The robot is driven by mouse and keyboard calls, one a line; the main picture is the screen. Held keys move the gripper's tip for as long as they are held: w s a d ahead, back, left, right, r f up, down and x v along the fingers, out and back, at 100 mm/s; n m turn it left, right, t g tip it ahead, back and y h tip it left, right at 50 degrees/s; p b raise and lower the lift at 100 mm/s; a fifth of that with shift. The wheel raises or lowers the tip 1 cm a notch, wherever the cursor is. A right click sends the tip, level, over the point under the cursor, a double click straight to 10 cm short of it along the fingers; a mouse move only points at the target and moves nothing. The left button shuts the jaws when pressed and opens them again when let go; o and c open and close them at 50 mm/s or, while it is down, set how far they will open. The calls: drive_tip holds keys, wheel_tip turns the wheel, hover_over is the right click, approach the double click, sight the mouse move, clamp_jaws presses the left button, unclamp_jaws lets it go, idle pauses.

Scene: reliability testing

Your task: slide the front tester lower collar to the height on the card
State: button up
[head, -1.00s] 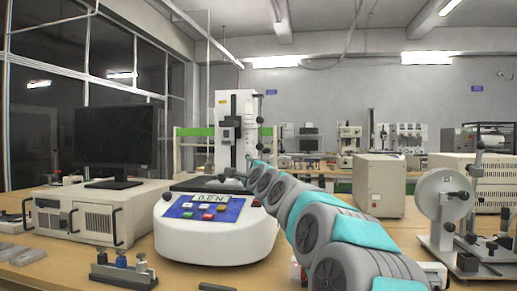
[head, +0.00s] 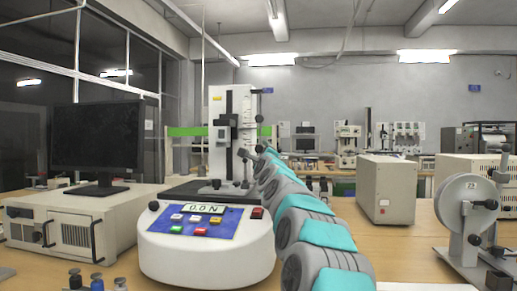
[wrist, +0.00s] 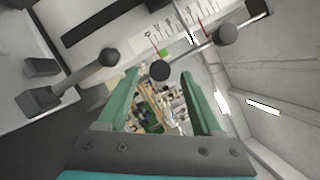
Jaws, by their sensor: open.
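The front tester (head: 205,255) is a round white base with a blue panel and a display reading 0.0 N. Its white column (head: 218,107) carries a black rail and a dark carriage (head: 222,133). Dark knobs show at the column's right side, one upper (head: 259,118) and one lower (head: 243,153); which belongs to the lower collar is unclear. In the wrist view, my gripper (wrist: 160,76) has green fingers spread apart and empty. A black knob (wrist: 160,70) on a rod appears between the fingertips; contact cannot be told. Another knobbed rod (wrist: 75,80) lies left. The card's writing is unreadable.
A monitor (head: 97,137) on a beige cabinet (head: 75,222) stands left of the tester. A beige box (head: 385,190) and a white wheel device (head: 465,205) stand right. Small dark-topped pegs (head: 75,278) are at the near left.

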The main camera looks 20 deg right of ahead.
sight(259, 149)
drive_tip(key=x, duration=0.2)
drive_tip(key=shift+w+d+p, duration=0.1)
drive_tip(key=shift+w+p, duration=0.2)
drive_tip(key=shift+p, duration=0.1)
drive_tip(key=shift+w+d+r, duration=0.15)
drive_tip(key=shift+w+r, duration=0.15)
drive_tip(key=shift+w, duration=0.15)
drive_tip(key=shift+w+f+p, duration=0.1)
drive_tip(key=shift+w+p, duration=0.2)
drive_tip(key=shift+w, duration=0.1)
clamp_jaws()
idle(0.7)
